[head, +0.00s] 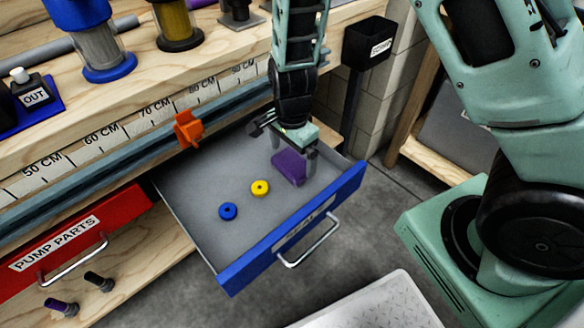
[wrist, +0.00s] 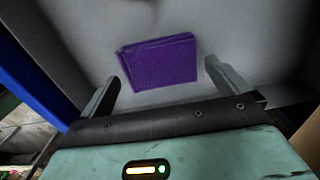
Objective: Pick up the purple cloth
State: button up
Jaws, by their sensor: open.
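The purple cloth (head: 289,167) lies folded flat on the grey floor of an open drawer with a blue front (head: 290,232), near the drawer's right end. It also shows in the wrist view (wrist: 160,62), as a purple rectangle ahead of and between the fingers. My gripper (head: 294,160) reaches down into the drawer over the cloth. Its two fingers stand apart in the wrist view (wrist: 164,82), with nothing held between them. In the head view part of the cloth is hidden by my gripper. I cannot tell the exact height of the fingertips above the drawer floor.
A yellow ring (head: 260,188) and a blue ring (head: 228,211) lie left of the cloth in the drawer. An orange clip (head: 187,129) sits on the rail behind. A red drawer (head: 80,240) marked PUMP PARTS is at left.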

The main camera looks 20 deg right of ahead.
aim_at(293, 161)
jog(key=shift+f, duration=0.95)
jog(key=c, duration=0.8)
jog(key=shift+r, duration=0.1)
notch_tip(293, 161, up, 10)
jog(key=p, duration=0.3)
jog(key=shift+p, duration=0.4)
jog(key=o, duration=0.4)
jog(key=c, duration=0.3)
jog(key=shift+w+d, duration=0.1)
